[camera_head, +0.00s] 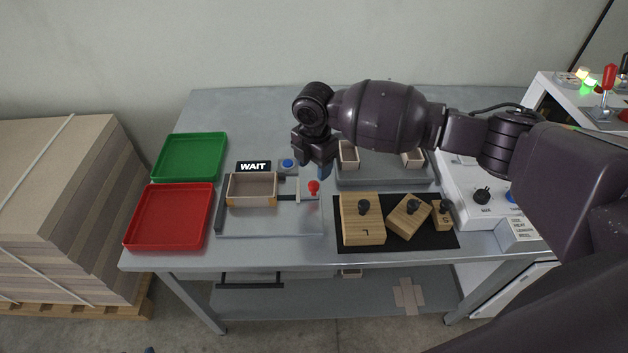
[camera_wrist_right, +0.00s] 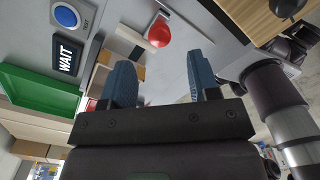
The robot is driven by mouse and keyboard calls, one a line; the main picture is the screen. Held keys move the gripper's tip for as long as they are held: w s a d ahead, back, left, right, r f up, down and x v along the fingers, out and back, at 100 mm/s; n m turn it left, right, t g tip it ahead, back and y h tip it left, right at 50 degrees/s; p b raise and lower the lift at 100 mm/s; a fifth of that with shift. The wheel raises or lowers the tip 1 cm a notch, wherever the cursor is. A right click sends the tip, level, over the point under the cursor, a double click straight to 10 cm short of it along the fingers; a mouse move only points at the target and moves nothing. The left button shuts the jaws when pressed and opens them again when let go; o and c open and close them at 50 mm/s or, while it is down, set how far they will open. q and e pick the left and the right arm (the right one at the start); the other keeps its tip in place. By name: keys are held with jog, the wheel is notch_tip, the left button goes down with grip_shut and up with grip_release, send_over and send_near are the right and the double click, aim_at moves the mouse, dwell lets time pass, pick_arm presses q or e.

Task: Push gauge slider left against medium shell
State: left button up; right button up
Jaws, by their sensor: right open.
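The medium shell (camera_head: 251,188), an open wooden box, sits in the gauge plate at the left end of the fixture. The gauge slider with its red knob (camera_head: 314,187) stands to the right of the shell, with a gap between them. The red knob also shows in the right wrist view (camera_wrist_right: 159,33), beyond the fingertips. My right gripper (camera_head: 313,170) is open and empty, just above and behind the knob; its blue fingers also show in the right wrist view (camera_wrist_right: 158,82). My left gripper is not in view.
A WAIT sign (camera_head: 253,167) and blue button (camera_head: 287,164) stand behind the shell. Green (camera_head: 190,157) and red (camera_head: 168,218) trays lie left. Wooden blocks with black knobs (camera_head: 362,219) lie on a black mat to the right. A grey holder (camera_head: 381,176) stands behind them.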

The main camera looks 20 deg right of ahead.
aim_at(313, 183)
notch_tip(313, 183, down, 6)
jog(key=shift+r, duration=0.1)
dwell(0.4)
jog(key=shift+a, duration=0.1)
grip_shut()
